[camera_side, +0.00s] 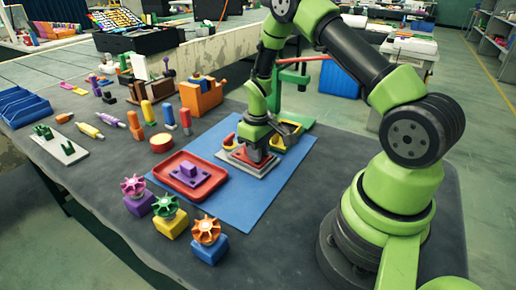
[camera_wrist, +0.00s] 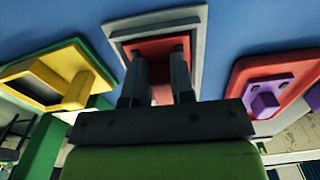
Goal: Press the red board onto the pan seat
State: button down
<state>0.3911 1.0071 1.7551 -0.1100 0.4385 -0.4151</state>
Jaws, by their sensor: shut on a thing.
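The red board (camera_wrist: 150,46) lies in the grey-white square pan seat (camera_wrist: 116,30) in the wrist view, inside its raised rim. My gripper (camera_wrist: 158,62) is shut on the red board, with a finger on either side of its middle. In the side view my gripper (camera_side: 254,156) points down over the pan seat (camera_side: 243,170), and a little of the red board (camera_side: 236,154) shows beside the fingers. The fingers hide part of the board, so I cannot tell whether it lies fully flush.
The pan seat stands on a blue mat (camera_side: 240,205). A red tray with a purple block (camera_side: 188,171) is to its left, a yellow tray (camera_side: 291,131) close behind right. Three star-shaped knobs on blocks (camera_side: 170,215) stand in front. Orange and blue pegs stand farther back left.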

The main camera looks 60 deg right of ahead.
jog(key=shift+f, duration=0.1)
jog(key=c, duration=0.9)
grip_release()
jog(key=shift+r, duration=2.45)
jog(key=shift+r, duration=0.1)
